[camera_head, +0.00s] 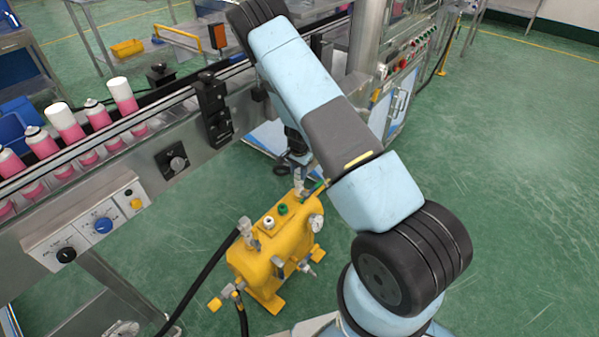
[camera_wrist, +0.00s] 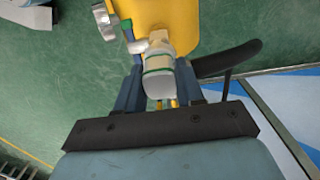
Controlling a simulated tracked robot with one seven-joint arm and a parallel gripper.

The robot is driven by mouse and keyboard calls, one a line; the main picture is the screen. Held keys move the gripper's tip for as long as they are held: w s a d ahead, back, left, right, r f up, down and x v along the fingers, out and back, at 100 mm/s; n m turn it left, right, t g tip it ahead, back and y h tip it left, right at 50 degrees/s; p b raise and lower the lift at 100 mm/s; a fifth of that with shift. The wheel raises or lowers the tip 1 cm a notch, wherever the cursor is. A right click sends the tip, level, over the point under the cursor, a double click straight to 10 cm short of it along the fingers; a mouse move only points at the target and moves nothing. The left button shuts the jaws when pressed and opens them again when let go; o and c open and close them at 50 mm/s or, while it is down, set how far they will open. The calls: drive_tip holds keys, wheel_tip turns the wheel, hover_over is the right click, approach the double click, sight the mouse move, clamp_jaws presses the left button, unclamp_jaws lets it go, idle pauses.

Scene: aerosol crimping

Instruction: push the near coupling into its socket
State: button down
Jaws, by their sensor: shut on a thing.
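The yellow unit (camera_head: 270,265) stands on the floor in the middle of the head view, and part of its body (camera_wrist: 175,14) fills the top of the wrist view. My gripper (camera_wrist: 158,90) is shut on a pale cylindrical coupling (camera_wrist: 158,78) with a green band. The coupling's far end lies against or just in front of the yellow body; I cannot tell how deep it sits in a socket. In the head view my gripper (camera_head: 299,172) is at the unit's far top end, mostly hidden by my arm.
On the unit are a metal fitting (camera_head: 246,230), a green fitting (camera_head: 283,209) and a gauge (camera_head: 316,223). A black hose (camera_head: 197,285) runs to the lower left; a dark curved piece (camera_wrist: 228,60) lies beside my right finger. The conveyor (camera_head: 140,160) carries pink cans. Floor at right is clear.

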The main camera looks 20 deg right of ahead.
drive_tip(key=shift+f, duration=0.1)
drive_tip(key=c, duration=0.6)
unclamp_jaws()
drive_tip(key=shift+r, duration=3.65)
drive_tip(key=shift+s+d, duration=0.1)
